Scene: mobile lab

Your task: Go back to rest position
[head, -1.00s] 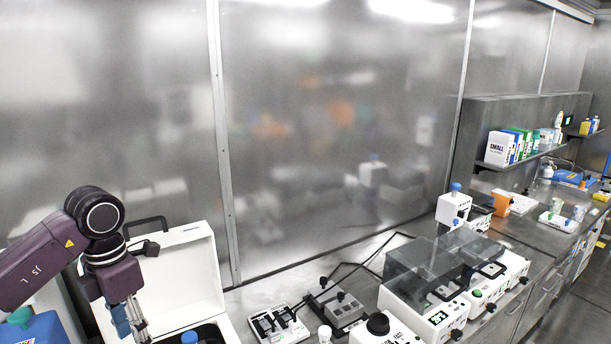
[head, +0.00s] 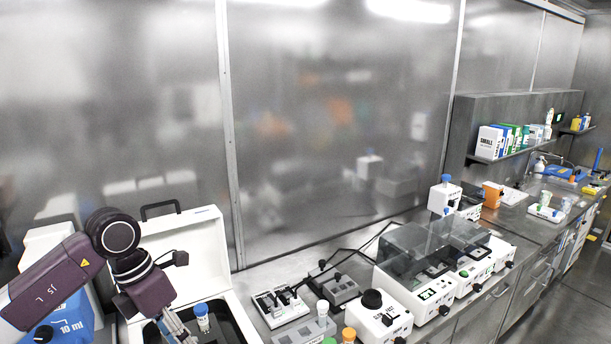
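My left arm comes in from the left in the head view, and its gripper (head: 176,330) points down at the lower left. The gripper is over the front of an open white case (head: 190,255), beside a white, blue-capped vial (head: 202,318) that stands in the case's dark inside. The fingertips run to the bottom edge of the picture, so I cannot tell whether they are open or shut, or whether they touch anything. My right gripper is not in view.
A blue and white box (head: 65,315) stands behind my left arm. A grey rack (head: 305,330), a white switch panel (head: 281,308), a knobbed white device (head: 384,318) and a clear-lidded machine (head: 420,262) line the bench. A shelf (head: 510,152) is on the right.

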